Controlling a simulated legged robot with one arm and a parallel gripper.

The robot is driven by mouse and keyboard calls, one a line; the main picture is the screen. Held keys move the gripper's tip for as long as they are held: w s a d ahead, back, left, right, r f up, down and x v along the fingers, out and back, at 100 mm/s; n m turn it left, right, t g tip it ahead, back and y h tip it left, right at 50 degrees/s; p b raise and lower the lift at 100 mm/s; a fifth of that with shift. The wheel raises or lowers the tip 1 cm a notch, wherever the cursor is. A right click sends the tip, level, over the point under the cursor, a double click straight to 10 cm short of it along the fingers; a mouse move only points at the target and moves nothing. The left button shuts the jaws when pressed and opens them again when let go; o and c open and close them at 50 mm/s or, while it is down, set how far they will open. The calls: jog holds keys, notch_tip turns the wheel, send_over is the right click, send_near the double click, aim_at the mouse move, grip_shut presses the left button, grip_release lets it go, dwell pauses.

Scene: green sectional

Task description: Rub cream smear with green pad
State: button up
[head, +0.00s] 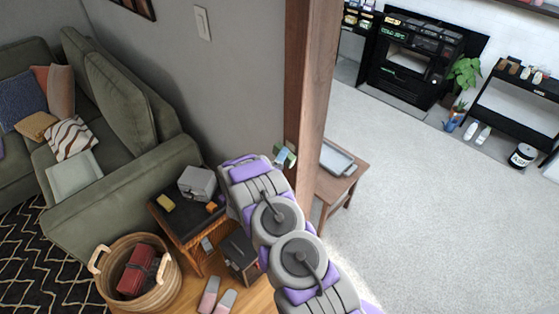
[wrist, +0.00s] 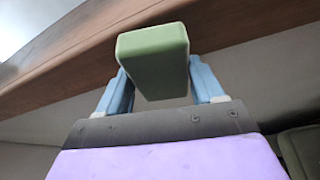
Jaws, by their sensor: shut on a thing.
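My gripper (wrist: 160,84) is shut on the green pad (wrist: 152,48), with one light blue finger on each side of it. In the head view my gripper (head: 285,154) is at the far end of my arm, beside the wooden post (head: 313,80). The pad is small there and partly hidden by my arm. In the wrist view the post runs behind the pad; I cannot tell whether they touch. I cannot make out a cream smear in either view.
A green sofa (head: 120,190) stands at left, with a dark side table (head: 180,222) and a wicker basket (head: 150,296) before it. A small wooden table (head: 335,187) with a grey tray (head: 337,158) stands right of the post. The pale floor at right is mostly clear.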

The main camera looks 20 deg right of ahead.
aim_at(289, 142)
jog(key=shift+w+d, duration=0.2)
jog(key=shift+d, duration=0.3)
jog(key=shift+w+d, duration=0.15)
jog(key=shift+d, duration=0.3)
dwell(0.6)
jog(key=shift+r, duration=0.1)
jog(key=shift+r+p, duration=0.95)
jog(key=shift+r, duration=1.05)
jog(key=shift+d+f+b, duration=0.1)
jog(key=shift+f+b, duration=0.3)
jog(key=shift+f, duration=1.65)
